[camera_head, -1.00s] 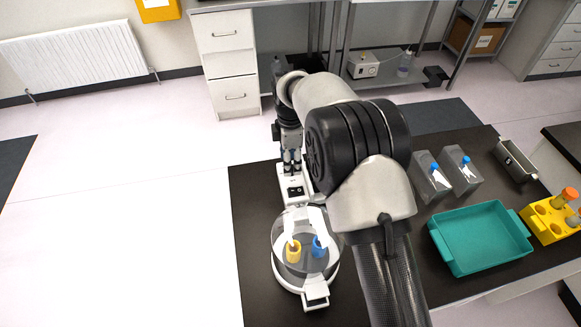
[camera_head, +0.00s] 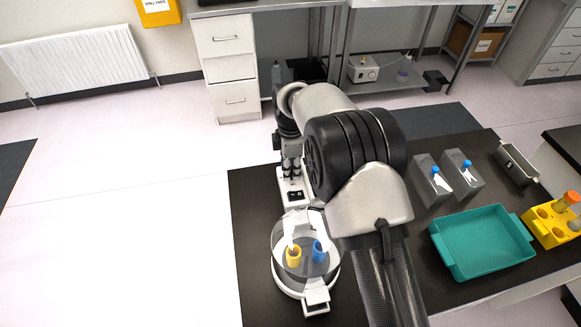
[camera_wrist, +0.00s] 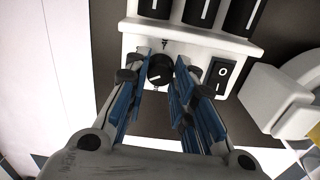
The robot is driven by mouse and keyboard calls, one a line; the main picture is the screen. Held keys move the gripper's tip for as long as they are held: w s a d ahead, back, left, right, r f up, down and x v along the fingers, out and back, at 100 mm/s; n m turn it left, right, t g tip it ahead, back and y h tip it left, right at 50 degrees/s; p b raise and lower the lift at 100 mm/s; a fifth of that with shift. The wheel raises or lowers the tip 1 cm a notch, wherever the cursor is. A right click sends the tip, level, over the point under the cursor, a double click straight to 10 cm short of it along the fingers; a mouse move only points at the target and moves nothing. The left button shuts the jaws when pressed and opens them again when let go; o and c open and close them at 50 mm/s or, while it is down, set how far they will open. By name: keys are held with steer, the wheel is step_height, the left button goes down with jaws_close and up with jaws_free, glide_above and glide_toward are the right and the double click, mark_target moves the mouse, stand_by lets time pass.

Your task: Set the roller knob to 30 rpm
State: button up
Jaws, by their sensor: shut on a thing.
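The roller knob (camera_wrist: 160,70) is a small black round knob with a white pointer line on the front of a white device, seen in the wrist view. The pointer lies near level, towards the lower left. My gripper (camera_wrist: 161,70) has its blue-padded fingers on both sides of the knob and is shut on it. No readable rpm marks show around it. In the head view the white device (camera_head: 292,205) stands at the left edge of the dark bench. My gripper (camera_head: 291,160) is over its back part, and the knob is hidden there.
A rocker switch (camera_wrist: 224,75) is right of the knob, with several larger black parts above. A round clear bowl (camera_head: 305,250) holds a yellow and a blue vessel. A teal tray (camera_head: 462,268), two blue-capped bottles and a yellow rack (camera_head: 540,226) stand to the right.

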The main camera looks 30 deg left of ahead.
jaws_close()
steer(key=shift+m+p, duration=0.3)
steer(key=m+p, duration=0.1)
steer(key=m, duration=0.1)
steer(key=shift+r+m+p, duration=0.1)
steer(key=shift+m+p, duration=0.75)
steer(key=shift+m, duration=0.75)
steer(key=o, duration=0.8)
jaws_free()
